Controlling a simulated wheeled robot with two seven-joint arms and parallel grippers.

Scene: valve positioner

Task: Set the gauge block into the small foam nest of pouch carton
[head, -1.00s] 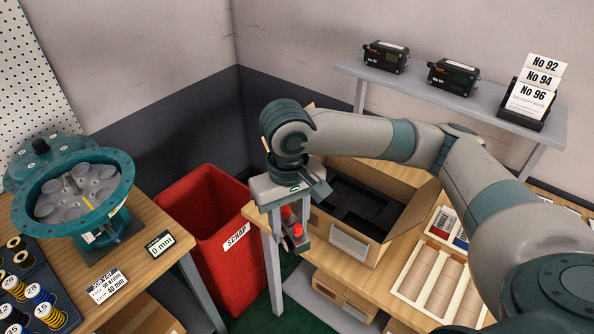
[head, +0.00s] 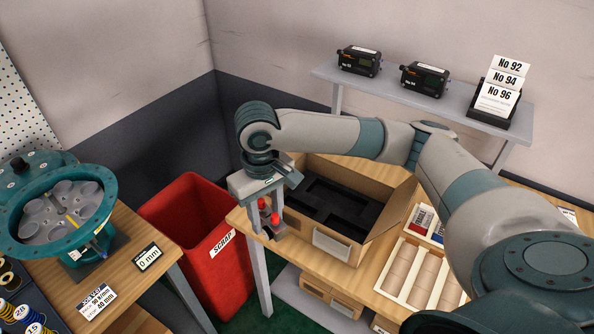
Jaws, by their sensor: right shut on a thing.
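My right gripper (head: 265,226) points down over the front left corner of the table, just left of the open carton. It is shut on a small grey piece (head: 272,234), seemingly the gauge block; red parts show between the fingers, and the fingers hide much of it. The pouch carton (head: 366,245) is an open brown cardboard box with a white label on its front. Black foam (head: 335,205) with recesses lines its inside. My right arm crosses above the carton's back and hides part of it. The recesses in view look empty. My left gripper is not in view.
A red scrap bin (head: 182,225) stands left of the table. A shelf (head: 455,105) behind holds two black devices and number cards. A teal valve housing (head: 50,205) stands on the left bench.

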